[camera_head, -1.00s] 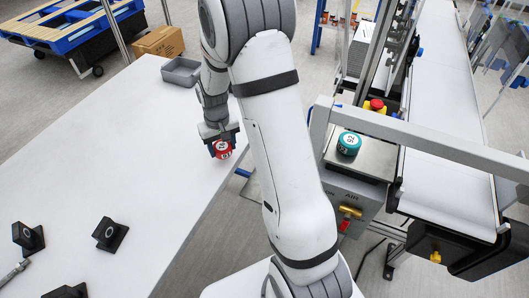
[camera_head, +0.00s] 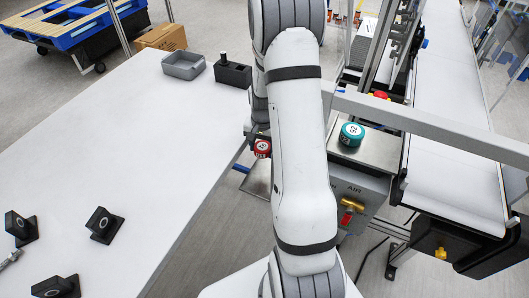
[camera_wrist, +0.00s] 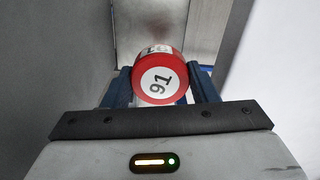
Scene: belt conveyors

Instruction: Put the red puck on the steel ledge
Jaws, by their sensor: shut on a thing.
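The red puck (camera_head: 263,148) has a white label, which reads 91 in the wrist view (camera_wrist: 159,82). My gripper (camera_wrist: 162,88) is shut on it, with one blue finger on each side. In the head view the puck is just past the right edge of the white table, and my arm hides most of the gripper. The steel ledge (camera_head: 384,160) is the flat metal top of the box beside the conveyor, to the right of my arm. A teal puck (camera_head: 351,135) stands on it. My arm covers the ledge's left part.
A grey rail (camera_head: 430,128) runs across above the ledge's back and the conveyor belt (camera_head: 445,165). The white table (camera_head: 130,150) bears a grey tray (camera_head: 184,66), a black block (camera_head: 233,74) and several black fixtures.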

